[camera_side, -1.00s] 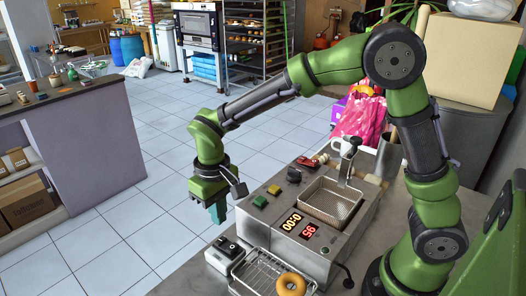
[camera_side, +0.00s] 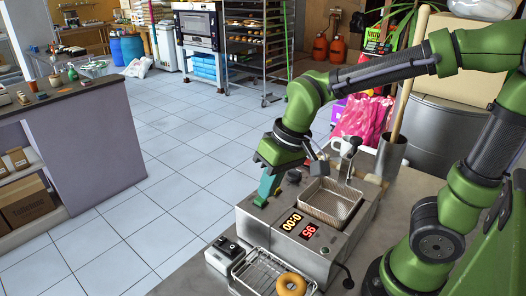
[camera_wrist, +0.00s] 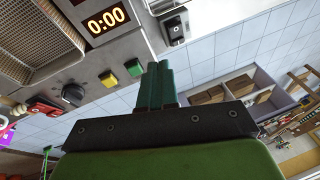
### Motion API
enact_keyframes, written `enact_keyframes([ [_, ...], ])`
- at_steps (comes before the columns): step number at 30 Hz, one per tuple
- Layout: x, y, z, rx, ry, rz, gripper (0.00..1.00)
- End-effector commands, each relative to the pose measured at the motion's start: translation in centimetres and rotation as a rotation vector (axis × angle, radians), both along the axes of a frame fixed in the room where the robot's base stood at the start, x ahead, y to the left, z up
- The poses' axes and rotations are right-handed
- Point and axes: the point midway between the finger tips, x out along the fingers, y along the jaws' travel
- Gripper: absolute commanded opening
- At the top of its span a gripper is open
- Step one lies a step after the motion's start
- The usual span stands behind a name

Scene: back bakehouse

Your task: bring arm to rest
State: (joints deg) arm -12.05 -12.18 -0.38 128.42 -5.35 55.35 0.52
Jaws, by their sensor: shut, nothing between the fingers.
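My gripper (camera_side: 266,190) is shut and empty. In the side view its teal fingers point down over the left edge of the steel fryer (camera_side: 330,262), in front of where the coloured buttons sit. I cannot tell whether the fingers touch the fryer. My arm is bent and reaches over the fryer from the right.
A wire fry basket (camera_side: 331,203) sits in the fryer top. A ring doughnut (camera_side: 291,284) lies on a wire rack (camera_side: 262,272) in front. A small switch box (camera_side: 224,252) stands left of it. A metal pot (camera_side: 391,155) stands behind the fryer. Open floor lies to the left.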

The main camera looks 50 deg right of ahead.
Motion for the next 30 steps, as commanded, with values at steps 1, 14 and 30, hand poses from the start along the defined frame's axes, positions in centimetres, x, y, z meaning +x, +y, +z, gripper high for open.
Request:
enact_keyframes([
  [1, -1.2, -1.0, 1.0, 0.022, -0.051, -0.034, 0.00],
  [14, -6.3, -5.1, 4.9, 0.088, -0.319, -0.201, 0.00],
  [30, -6.2, -5.3, 5.2, 0.087, -0.330, -0.210, 0.00],
])
